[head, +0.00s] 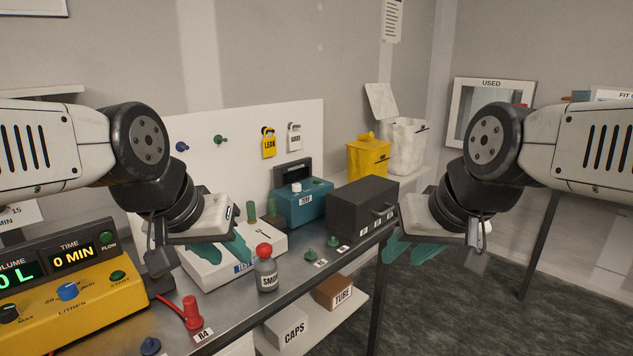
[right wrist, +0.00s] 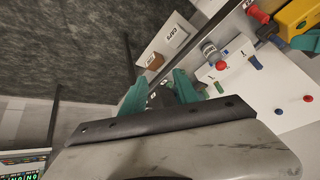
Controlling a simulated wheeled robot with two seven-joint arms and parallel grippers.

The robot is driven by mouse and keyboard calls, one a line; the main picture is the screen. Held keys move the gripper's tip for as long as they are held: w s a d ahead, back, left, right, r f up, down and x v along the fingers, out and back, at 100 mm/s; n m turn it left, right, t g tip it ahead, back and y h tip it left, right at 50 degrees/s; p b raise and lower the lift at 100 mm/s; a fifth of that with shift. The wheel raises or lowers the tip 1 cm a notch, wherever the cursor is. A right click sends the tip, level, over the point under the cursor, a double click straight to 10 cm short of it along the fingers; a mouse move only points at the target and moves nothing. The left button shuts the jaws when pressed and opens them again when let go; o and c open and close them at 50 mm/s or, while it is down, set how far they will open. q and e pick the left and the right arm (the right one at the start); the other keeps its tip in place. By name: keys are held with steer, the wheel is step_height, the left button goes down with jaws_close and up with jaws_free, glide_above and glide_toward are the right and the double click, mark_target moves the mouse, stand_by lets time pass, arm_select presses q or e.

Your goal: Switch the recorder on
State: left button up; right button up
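No label that I can read says recorder, so I cannot tell which device it is. A yellow unit (head: 75,298) at the left has lit VOLUME and TIME displays, a blue knob and a green START button. A teal box (head: 302,207) with a small label and a white knob stands at the back of the bench. A white box (head: 207,273) with a blue-marked label lies below my left gripper. My left gripper (head: 228,250) is above that box, its teal fingers apart and empty. My right gripper (head: 420,250) is open and empty, past the bench's right edge; its fingers also show in the right wrist view (right wrist: 160,92).
A grey bottle with a red cap (head: 266,272) stands at the bench's front edge, with a red plug (head: 192,313) to its left. A dark grey box (head: 361,209) stands at the right end. CAPS (head: 287,328) and TUBE (head: 334,291) boxes sit on a lower shelf.

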jaws_close()
stand_by(1.7)
